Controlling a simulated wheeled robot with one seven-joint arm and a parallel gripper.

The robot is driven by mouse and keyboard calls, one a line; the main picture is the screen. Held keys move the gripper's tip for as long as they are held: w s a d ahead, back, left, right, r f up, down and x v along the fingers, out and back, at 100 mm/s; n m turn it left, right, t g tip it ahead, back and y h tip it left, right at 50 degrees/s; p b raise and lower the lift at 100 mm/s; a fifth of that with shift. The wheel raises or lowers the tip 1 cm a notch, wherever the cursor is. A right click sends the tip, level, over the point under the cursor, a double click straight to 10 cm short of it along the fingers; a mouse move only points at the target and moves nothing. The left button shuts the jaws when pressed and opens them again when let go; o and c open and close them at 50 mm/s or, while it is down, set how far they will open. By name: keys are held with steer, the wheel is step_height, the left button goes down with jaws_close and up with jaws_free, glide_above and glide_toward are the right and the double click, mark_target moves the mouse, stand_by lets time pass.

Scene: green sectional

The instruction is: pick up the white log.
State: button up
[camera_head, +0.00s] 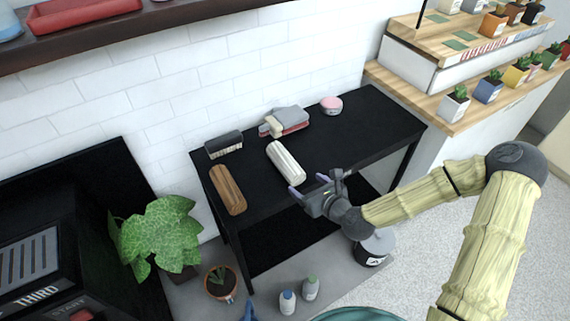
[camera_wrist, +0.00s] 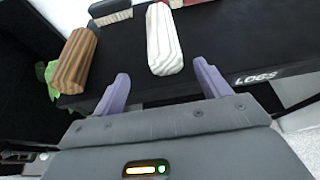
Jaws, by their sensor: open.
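The white log (camera_head: 286,163) lies on the black table (camera_head: 355,135), a little right of a brown log (camera_head: 227,189). In the wrist view the white log (camera_wrist: 162,42) lies ahead of my gripper (camera_wrist: 160,85), roughly centred between its two purple fingers. My gripper (camera_head: 314,188) is open and empty at the table's front edge, just in front of the white log's near end. The fingers do not appear to touch the log. The brown log (camera_wrist: 75,60) lies left of the fingers.
A brush (camera_head: 224,145), folded cloths (camera_head: 284,122) and a pink round item (camera_head: 331,105) sit along the back of the table. A leafy plant (camera_head: 160,235) stands at left, and bottles (camera_head: 288,301) are on the floor. The table's right part is clear.

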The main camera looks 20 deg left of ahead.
mark_target(298, 177)
steer(key=x, duration=0.6)
steer(key=shift+w+a+f, duration=0.1)
steer(key=shift+w+a, duration=0.05)
steer(key=x, duration=0.5)
steer(key=shift+w+f+b, duration=0.1)
steer(key=shift+w+b, duration=0.2)
steer(key=shift+b, duration=0.05)
steer(key=c, duration=1.2)
steer(key=shift+c, duration=0.2)
